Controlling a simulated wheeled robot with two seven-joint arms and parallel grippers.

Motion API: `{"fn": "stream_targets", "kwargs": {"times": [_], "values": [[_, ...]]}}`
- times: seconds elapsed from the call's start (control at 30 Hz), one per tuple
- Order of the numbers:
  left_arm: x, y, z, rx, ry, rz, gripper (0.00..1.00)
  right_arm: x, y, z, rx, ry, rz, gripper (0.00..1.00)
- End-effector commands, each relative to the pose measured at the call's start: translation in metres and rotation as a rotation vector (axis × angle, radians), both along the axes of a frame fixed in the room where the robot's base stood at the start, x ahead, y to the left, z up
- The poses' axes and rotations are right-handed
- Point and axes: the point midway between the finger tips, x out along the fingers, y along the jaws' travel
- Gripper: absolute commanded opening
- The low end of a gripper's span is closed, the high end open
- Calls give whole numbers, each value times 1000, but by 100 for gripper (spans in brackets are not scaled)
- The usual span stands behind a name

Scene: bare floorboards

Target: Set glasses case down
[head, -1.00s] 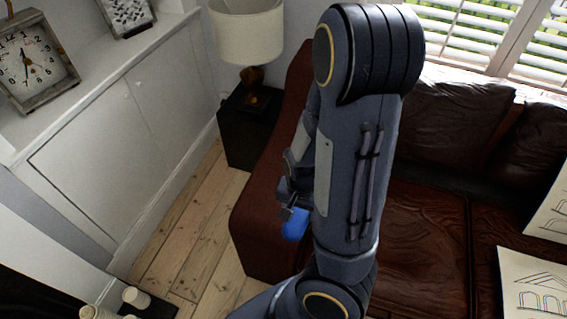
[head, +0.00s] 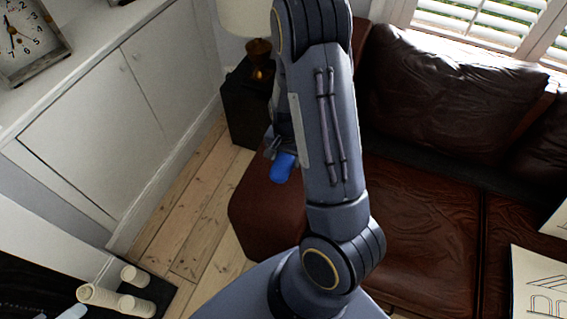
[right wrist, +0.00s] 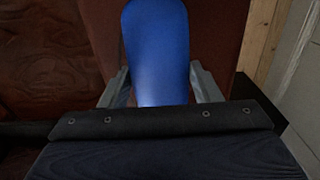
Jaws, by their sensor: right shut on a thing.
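The blue glasses case (head: 284,167) shows in the head view just left of my right forearm, in front of the sofa's left arm. It fills the upper middle of the right wrist view (right wrist: 158,50), between the two fingers. My right gripper (head: 274,150) is shut on the case and is partly hidden behind my forearm in the head view; its fingers also show in the right wrist view (right wrist: 160,88). The case's far end is cut off at the top of the wrist view.
A dark brown leather sofa (head: 415,225) stands behind and right of my right arm. A black side table (head: 245,108) with a lamp (head: 259,58) stands beyond it. White cabinets (head: 125,110) line the left. Bare floorboards (head: 195,215) lie between. Cream candles (head: 100,295) stand at lower left.

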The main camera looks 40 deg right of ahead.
Motion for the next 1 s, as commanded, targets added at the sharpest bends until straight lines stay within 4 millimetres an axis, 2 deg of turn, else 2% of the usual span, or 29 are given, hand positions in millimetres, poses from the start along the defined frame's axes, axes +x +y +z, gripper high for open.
{"fn": "stream_targets", "kwargs": {"times": [0.23,0.43,0.83,0.87,1.0], "values": [[0,0,-1,0,0,0,36,15,-4,-19,0,1,-1,33],[0,0,0,0,0,0,36,14,-4,-45,0,2,-1,33],[0,0,-4,0,0,0,36,15,-4,-52,-1,0,0,33],[0,0,-4,0,0,0,36,15,-4,-52,-1,0,0,58],[0,0,-2,0,0,0,36,15,-4,-51,-1,0,0,77]]}}
